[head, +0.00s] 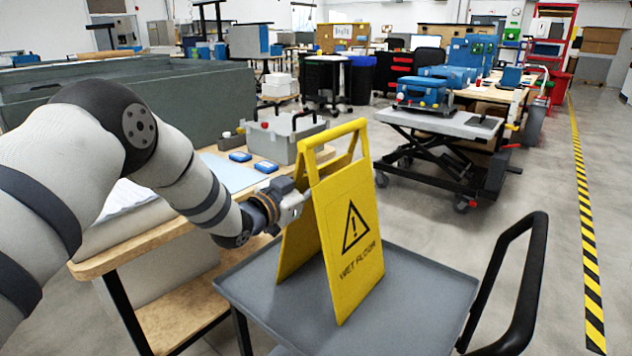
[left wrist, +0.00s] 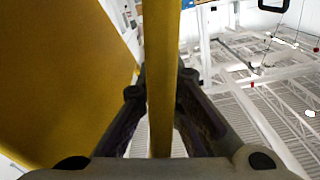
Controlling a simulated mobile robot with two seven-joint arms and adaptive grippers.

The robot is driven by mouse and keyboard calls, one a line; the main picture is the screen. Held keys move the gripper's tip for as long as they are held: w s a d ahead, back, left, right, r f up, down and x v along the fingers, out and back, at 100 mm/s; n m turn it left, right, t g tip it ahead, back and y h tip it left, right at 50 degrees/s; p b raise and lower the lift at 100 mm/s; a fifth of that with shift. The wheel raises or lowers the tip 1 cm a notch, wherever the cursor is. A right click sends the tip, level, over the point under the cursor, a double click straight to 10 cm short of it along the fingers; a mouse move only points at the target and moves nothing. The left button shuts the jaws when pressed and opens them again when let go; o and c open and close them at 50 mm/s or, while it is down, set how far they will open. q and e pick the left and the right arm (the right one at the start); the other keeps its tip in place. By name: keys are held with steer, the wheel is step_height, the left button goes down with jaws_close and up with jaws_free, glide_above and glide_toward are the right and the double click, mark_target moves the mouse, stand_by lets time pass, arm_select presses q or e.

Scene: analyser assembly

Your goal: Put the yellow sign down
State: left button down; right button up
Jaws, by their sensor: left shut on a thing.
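The yellow wet floor sign (head: 350,236) is a folding A-frame with a black warning triangle. It stands upright, its two panels spread, over the grey cart top (head: 408,300). Whether its lower edges touch the cart cannot be told for sure. My left gripper (head: 297,203) comes in from the left and is shut on the sign's left side. In the left wrist view a yellow edge of the sign (left wrist: 163,90) runs between the two fingers, with a broad yellow panel (left wrist: 60,75) to the left. My right gripper is not in view.
The cart has a black push handle (head: 530,270) at right. A wooden workbench (head: 130,250) with a grey case (head: 285,137) and small blue boxes (head: 265,166) stands at left. A lift table (head: 440,122) with a blue device is behind. Floor at right is open.

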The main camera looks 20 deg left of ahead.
arm_select(q)
steer(key=shift+r, duration=0.15)
steer(key=c, duration=2.2)
jaws_free()
steer(key=shift+f, duration=0.25)
steer(key=o, duration=0.4)
